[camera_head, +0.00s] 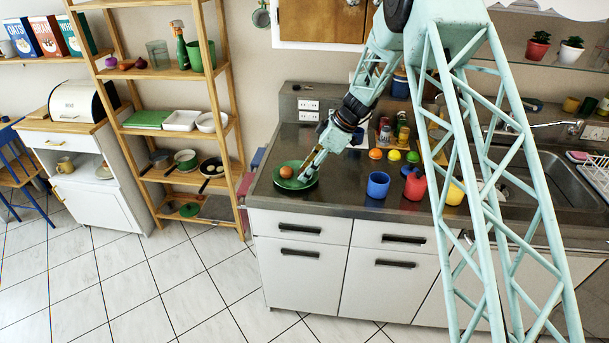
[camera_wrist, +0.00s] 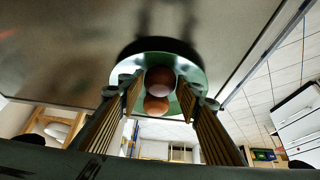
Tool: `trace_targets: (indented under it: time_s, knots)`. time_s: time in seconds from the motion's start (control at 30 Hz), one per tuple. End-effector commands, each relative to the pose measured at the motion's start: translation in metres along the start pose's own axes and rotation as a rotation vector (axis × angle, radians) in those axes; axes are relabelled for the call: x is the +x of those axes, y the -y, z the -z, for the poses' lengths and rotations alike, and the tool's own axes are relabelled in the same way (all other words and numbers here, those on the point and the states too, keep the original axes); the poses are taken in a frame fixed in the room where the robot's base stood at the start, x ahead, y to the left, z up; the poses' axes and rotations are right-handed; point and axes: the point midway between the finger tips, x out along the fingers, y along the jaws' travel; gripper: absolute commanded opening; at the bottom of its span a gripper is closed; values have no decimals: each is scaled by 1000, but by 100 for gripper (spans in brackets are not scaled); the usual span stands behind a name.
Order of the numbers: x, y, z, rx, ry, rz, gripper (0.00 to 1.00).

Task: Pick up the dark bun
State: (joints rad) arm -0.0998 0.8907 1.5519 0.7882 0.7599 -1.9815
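In the wrist view, a dark reddish-brown bun (camera_wrist: 160,79) sits on a green plate (camera_wrist: 194,72). A lighter brown bun (camera_wrist: 155,105) shows right beside it; whether they touch is unclear. My gripper (camera_wrist: 158,90) is open, with one finger on each side of the buns and gaps showing between fingers and buns. In the head view, my gripper (camera_head: 305,176) reaches down over the green plate (camera_head: 280,184) near the counter's left end. One brown bun (camera_head: 286,172) shows clearly left of the fingers; the other is mostly hidden by the gripper there.
Right of the plate stand a blue cup (camera_head: 378,185), a red cup (camera_head: 414,186) and a yellow cup (camera_head: 455,194). Behind them lie an orange ball (camera_head: 375,154) and a yellow-green one (camera_head: 394,155). A wooden shelf (camera_head: 215,110) stands left of the counter.

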Motion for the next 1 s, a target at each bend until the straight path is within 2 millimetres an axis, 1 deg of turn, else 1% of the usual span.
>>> trace_targets:
  time_s: [0.17, 0.33, 0.77, 1.0]
  knots:
    - [0, 0, 0, 0, 0, 0, 32]
    - [0, 0, 0, 0, 0, 0, 18]
    - [-1, 0, 0, 0, 0, 0, 18]
    - [-10, 0, 6, 0, 0, -1, 18]
